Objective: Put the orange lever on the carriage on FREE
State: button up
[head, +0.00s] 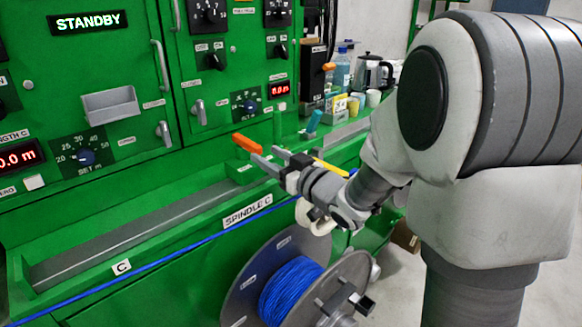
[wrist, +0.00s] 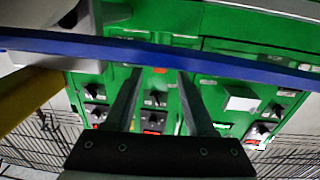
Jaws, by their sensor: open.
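The orange lever (head: 247,143) stands out from the green carriage (head: 246,170) in the head view, tilted, its end toward the upper left. My gripper (head: 264,154) is open, its two fingertips just right of and slightly below the lever in the picture. Whether they touch it cannot be told. In the wrist view my gripper (wrist: 159,75) shows its fingers apart, with a small orange patch (wrist: 160,70) between the tips, perhaps the lever. No FREE marking can be read.
A blue cable (head: 180,241) runs along the bench front above the spool (head: 292,290). Bottles and cups (head: 355,104) stand at the back right. The grey rail (head: 130,232) left of the carriage is clear.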

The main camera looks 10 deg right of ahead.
jog(key=v, duration=0.7)
jog(key=shift+s, duration=0.2)
jog(key=shift+d, duration=0.1)
